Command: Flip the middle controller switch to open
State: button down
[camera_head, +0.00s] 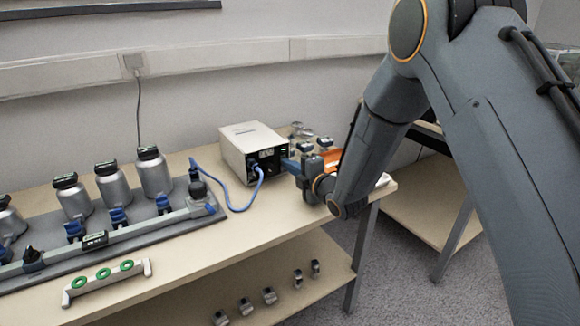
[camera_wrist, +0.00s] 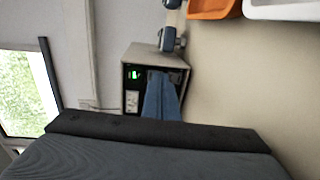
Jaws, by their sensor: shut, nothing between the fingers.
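The controller (camera_head: 247,138) is a light box with a dark front panel on the table. A blue cable (camera_head: 222,190) plugs into its front. In the wrist view the controller (camera_wrist: 150,55) stands beyond my fingers. A green light (camera_wrist: 133,75) glows on its panel, with a pale socket or switch plate beside it. My gripper (camera_head: 287,164) is at the right part of the front panel in the head view. Its blue fingers (camera_wrist: 160,97) are together, empty, and cover part of the panel. Contact cannot be told. The middle switch is hidden or too small to make out.
A row of grey bottles (camera_head: 113,185) and a rail with blue clamps stand on a plate at left. A white bar with green rings (camera_head: 103,274) lies in front. Small parts and an orange tray (camera_head: 332,158) lie right of the controller. Several small items stand on the lower shelf (camera_head: 245,307).

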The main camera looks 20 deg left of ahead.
jog(key=shift+w+a+f+b, duration=0.2)
jog(key=shift+w+f+b, duration=0.15)
jog(key=shift+b, duration=0.25)
jog(key=shift+s+a, duration=0.1)
jog(key=shift+s, duration=0.05)
jog(key=shift+s+a+f, duration=0.1)
jog(key=shift+s+f, duration=0.05)
jog(key=shift+f, duration=0.15)
jog(key=shift+r, duration=0.15)
jog(key=shift+s+r+p, duration=0.15)
jog(key=shift+p, duration=0.45)
jog(key=v, duration=1.4)
jog(key=shift+d+r, duration=0.4)
jog(key=s+d+m+g+h+p, duration=0.1)
jog(key=d+m+h+p, duration=0.3)
jog(key=d+m+h, duration=0.5)
jog(key=shift+s+d+r+m+g+h, duration=0.35)
jog(key=shift+d+m, duration=1.65)
jog(key=shift+d, duration=3.35)
